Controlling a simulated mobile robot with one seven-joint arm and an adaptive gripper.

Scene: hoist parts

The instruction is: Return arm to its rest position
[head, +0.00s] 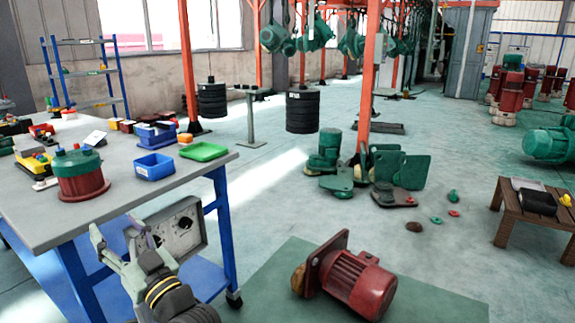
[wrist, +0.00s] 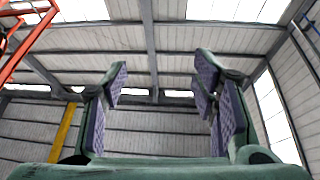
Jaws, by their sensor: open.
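My gripper (head: 118,236) is in front of the workbench (head: 135,198) at the lower left of the head view. Its fingers point up beside the bench's front edge. In the wrist view my gripper (wrist: 163,82) is open, with the purple pads apart and nothing between them. Behind the fingers the wrist view shows only the roof and upper walls.
The bench holds a green-and-red part (head: 80,178), a blue bin (head: 154,167) and a green tray (head: 203,151). A grey box (head: 178,230) is close beside my gripper. A red motor (head: 350,283) lies on the floor mat. Floor between bench and wooden table (head: 530,205) is partly clear.

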